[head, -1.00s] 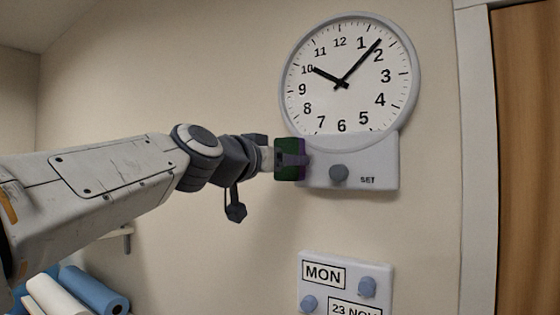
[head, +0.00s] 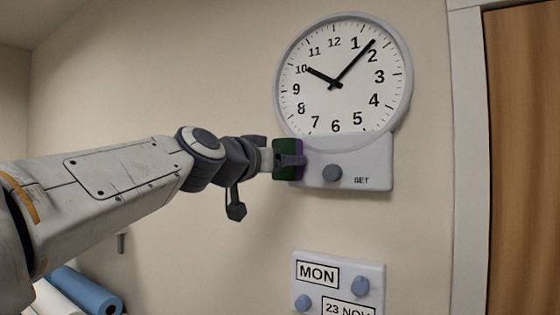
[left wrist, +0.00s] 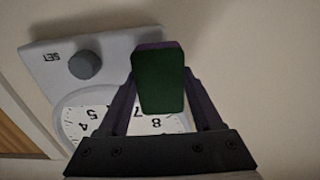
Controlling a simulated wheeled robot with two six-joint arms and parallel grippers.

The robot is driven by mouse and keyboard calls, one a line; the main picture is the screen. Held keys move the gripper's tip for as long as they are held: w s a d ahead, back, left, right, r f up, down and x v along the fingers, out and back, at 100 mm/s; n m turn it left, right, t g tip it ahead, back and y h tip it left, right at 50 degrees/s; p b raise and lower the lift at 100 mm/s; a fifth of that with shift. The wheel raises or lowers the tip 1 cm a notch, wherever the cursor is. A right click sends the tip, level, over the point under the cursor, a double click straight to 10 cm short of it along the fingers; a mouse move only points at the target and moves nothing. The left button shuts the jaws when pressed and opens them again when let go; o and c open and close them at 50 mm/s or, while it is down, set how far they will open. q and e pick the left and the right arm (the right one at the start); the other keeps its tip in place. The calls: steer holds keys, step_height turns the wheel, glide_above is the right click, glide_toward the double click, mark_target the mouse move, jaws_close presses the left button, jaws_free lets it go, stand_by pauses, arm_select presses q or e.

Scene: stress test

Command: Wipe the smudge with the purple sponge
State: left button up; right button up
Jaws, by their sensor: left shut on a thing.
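The sponge (head: 285,146) has a dark green pad and a purple layer on the side toward the clock. My left gripper (head: 291,160) is shut on it, at the lower left edge of the clock's set panel. In the left wrist view the sponge (left wrist: 159,82) sits between both fingers, green face toward the camera, with a thin purple edge at its far end. I cannot tell whether the sponge touches the wall or the panel. No smudge shows in either view; the sponge and gripper cover part of the wall and panel. My right gripper is not in view.
The round wall clock (head: 345,105) has a grey set panel (head: 372,152) with a knob (head: 332,173) below it. A day and date board (head: 338,262) with knobs hangs lower. A door frame (head: 468,200) stands at right. Rolls (head: 88,292) lie at lower left. The wall between is bare.

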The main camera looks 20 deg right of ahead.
mark_target(310, 161)
arm_select(q)
steer(key=shift+w+d, duration=0.1)
steer(key=shift+d, duration=0.05)
steer(key=s+d+p, duration=0.1)
steer(key=s+d, duration=0.1)
steer(key=s, duration=0.1)
steer(key=shift+d+p, duration=0.4)
steer(key=shift+w, duration=0.1)
steer(key=shift+w+a+f+b, duration=0.15)
steer(key=shift+w+a+b, duration=0.35)
steer(key=shift+b, duration=0.4)
steer(key=shift+w+a+b, duration=0.6)
steer(key=shift+w+a, duration=0.1)
steer(key=shift+w, duration=0.2)
steer(key=shift+w+a, duration=0.15)
steer(key=shift+w, duration=0.05)
